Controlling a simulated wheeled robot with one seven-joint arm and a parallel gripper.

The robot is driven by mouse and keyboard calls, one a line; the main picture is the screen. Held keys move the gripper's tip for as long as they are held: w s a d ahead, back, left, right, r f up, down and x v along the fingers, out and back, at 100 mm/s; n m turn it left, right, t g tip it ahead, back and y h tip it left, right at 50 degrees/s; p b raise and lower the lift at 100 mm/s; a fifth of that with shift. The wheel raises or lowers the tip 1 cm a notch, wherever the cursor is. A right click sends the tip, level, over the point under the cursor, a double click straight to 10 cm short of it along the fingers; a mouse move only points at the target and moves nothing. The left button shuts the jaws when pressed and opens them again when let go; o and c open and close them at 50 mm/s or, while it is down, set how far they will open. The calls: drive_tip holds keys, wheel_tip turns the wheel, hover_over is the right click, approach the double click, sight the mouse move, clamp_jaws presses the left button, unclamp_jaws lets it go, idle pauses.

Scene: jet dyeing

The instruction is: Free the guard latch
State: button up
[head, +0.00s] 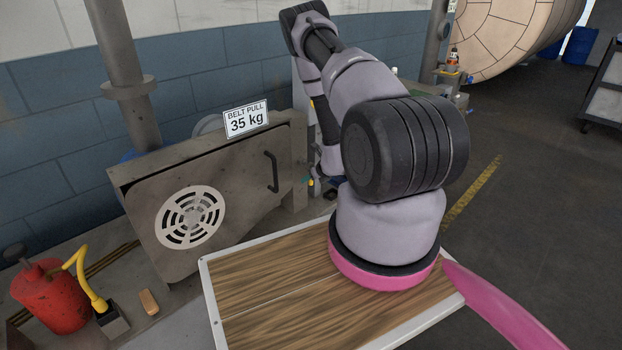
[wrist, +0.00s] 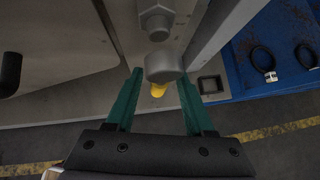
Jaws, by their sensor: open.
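The grey guard (head: 155,215) with a round white vent and a dark handle (head: 272,172) stands against the wall; its panel fills the upper left of the wrist view (wrist: 60,45). In the wrist view, my gripper (wrist: 160,76) is open, with its green fingers to either side of a round grey metal end (wrist: 163,66) and a small yellow piece (wrist: 158,90). Contact cannot be told. A hex nut (wrist: 157,22) on a plate lies just beyond. Which part is the latch is not clear. In the head view, my arm hides most of the gripper.
A slanted grey bar (wrist: 225,30) runs close to the right finger. A blue surface (wrist: 270,50) with black ring clamps lies further right. A wood-topped table (head: 270,290), a red can (head: 52,298) and a "BELT PULL 35 kg" sign (head: 246,121) are nearby.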

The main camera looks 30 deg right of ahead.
drive_tip(key=v, duration=1)
drive_tip(key=shift+s+r, duration=0.2)
drive_tip(key=shift+r, duration=0.1)
